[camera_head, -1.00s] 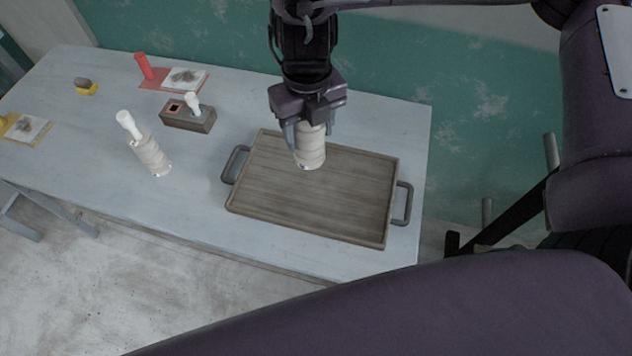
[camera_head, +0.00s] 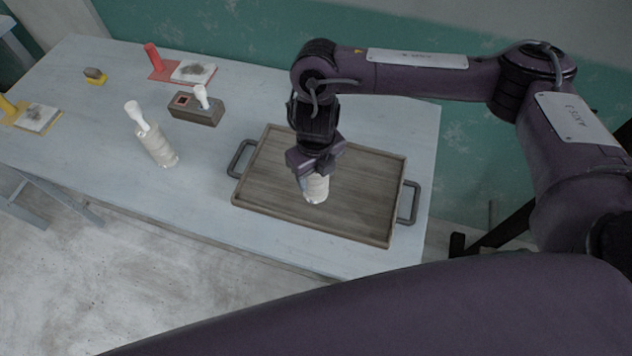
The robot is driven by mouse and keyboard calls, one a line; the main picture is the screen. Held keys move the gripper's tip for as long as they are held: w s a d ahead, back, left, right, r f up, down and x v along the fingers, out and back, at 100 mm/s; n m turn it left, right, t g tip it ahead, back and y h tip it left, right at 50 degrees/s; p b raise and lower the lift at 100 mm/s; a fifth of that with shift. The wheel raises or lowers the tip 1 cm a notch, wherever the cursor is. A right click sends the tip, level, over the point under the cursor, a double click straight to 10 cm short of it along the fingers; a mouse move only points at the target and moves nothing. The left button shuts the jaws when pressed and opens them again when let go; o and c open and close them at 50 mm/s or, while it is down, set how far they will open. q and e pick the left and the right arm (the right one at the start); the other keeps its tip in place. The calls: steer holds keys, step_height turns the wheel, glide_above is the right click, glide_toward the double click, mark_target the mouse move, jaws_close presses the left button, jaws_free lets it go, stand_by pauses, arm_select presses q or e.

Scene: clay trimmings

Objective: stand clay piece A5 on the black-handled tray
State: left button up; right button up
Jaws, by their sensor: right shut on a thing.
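The black-handled tray (camera_head: 370,222) is a wooden rectangle with a low rim and a dark handle at each end, lying on the table. My right gripper (camera_head: 314,176) points down over the middle of the tray. It is shut on a pale, ribbed clay piece (camera_head: 316,190), taken as A5, though no label is readable. The piece looks close to upright, with its upper part hidden by the gripper. I cannot tell whether its base touches the tray floor. My left gripper is not in view.
Red (camera_head: 153,57) and yellow (camera_head: 8,106) items lie farther left. The tray around the held piece is clear.

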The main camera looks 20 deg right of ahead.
mark_target(316, 184)
step_height(316, 184, down, 4)
steer(key=shift+r+b, duration=0.2)
steer(key=shift+b, duration=0.15)
steer(key=shift+f, duration=0.3)
steer(key=shift+f, duration=0.2)
steer(key=o, duration=1.4)
steer(key=shift+r, duration=0.5)
step_height(316, 184, up, 11)
steer(key=shift+r+p, duration=0.2)
steer(key=shift+p, duration=0.2)
